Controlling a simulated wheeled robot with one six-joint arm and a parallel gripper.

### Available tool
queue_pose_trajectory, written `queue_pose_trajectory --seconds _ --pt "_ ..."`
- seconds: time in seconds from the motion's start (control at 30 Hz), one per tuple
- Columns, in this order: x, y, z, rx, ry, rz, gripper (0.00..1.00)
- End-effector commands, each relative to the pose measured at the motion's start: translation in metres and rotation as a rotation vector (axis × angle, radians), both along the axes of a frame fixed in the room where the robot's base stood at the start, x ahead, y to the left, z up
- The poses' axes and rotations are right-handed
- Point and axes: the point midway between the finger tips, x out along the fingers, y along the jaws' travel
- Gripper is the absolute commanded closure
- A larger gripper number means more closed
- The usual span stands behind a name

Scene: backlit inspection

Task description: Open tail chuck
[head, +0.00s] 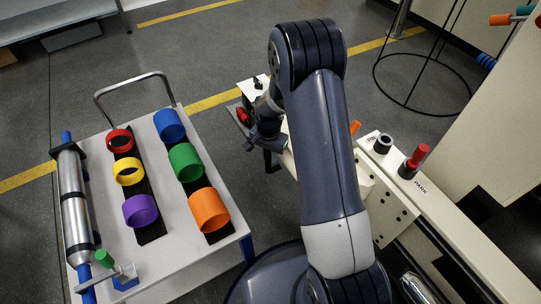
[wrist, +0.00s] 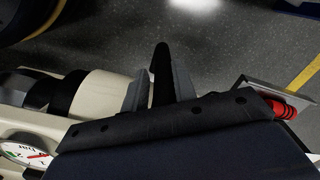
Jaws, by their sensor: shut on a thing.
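My gripper (wrist: 158,82) is shut on an upright black lever (wrist: 161,55), with a grey finger on each side of it in the wrist view. A cream cylindrical housing with a black ring (wrist: 66,93) lies just left of the fingers and may be the tail chuck; I cannot tell if the lever joins it. In the head view my gripper (head: 264,135) is dark and small at the far end of the machine, beyond my arm, and its fingers and the chuck are mostly hidden.
A red part (wrist: 283,105) sits at the right in the wrist view. A round gauge (wrist: 22,152) is at lower left. In the head view a cart (head: 102,190) with coloured rings and a long roller (head: 75,205) stands left. A red knob (head: 418,156) rises from the machine bed.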

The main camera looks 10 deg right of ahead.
Motion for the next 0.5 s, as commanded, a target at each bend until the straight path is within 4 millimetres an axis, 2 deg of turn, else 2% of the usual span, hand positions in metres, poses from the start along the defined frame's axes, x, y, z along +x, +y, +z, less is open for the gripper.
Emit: queue_pose_trajectory --seconds 0.07,0.1,0.27,0.5 --pt "0.0003 -0.0003 0.0007 -0.001 -0.002 0.003 1.0" --pt "0.0002 -0.0004 0.0007 -0.001 -0.002 0.003 0.71" --pt "-0.0001 -0.0004 0.0004 -0.001 -0.001 0.002 0.59" --pt "-0.0002 -0.0005 0.0012 -0.001 -0.001 0.001 0.59"
